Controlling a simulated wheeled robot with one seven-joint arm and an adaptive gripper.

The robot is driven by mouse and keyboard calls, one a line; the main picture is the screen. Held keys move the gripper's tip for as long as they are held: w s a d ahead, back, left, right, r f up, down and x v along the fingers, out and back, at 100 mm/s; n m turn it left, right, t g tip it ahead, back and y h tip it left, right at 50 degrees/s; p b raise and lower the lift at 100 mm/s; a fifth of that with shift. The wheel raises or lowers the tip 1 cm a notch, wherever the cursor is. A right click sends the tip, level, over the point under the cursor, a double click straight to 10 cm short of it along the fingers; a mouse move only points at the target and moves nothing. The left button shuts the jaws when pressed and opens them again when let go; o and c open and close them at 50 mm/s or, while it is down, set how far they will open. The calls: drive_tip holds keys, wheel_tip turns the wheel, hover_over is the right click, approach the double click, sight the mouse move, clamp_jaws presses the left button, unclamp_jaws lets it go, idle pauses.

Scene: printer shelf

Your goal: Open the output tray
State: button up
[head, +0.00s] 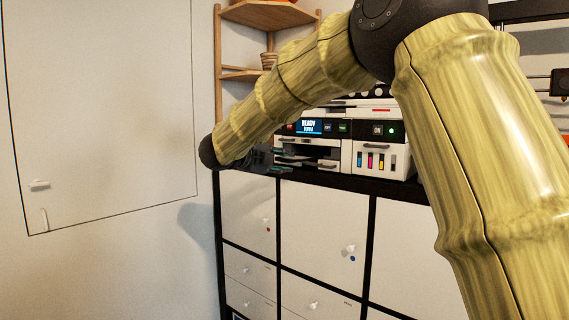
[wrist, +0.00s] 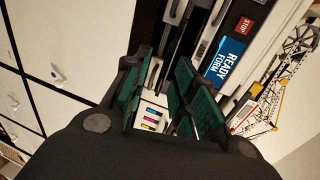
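The white and black printer (head: 372,133) stands on top of the cabinet, its display reading READY. Its left front has stacked dark slots with pale tray fronts (head: 308,162); which one is the output tray I cannot tell for sure. My gripper (head: 277,162) is at the printer's left front corner, partly hidden behind my forearm. In the wrist view my gripper (wrist: 158,85) is open, its green-padded fingers apart. The slots of the printer (wrist: 186,30) lie just beyond the fingertips there. Nothing is visibly held between the fingers; contact with a tray front cannot be told.
The white cabinet (head: 320,228) with black frame and knobs stands below the printer. A wooden corner shelf (head: 268,14) with a pot stands behind. A crane-like lattice model (wrist: 290,75) shows beside the printer in the wrist view. Open room lies left, before the wall.

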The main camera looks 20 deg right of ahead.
drive_tip(key=v, duration=1)
drive_tip(key=shift+f, duration=0.15)
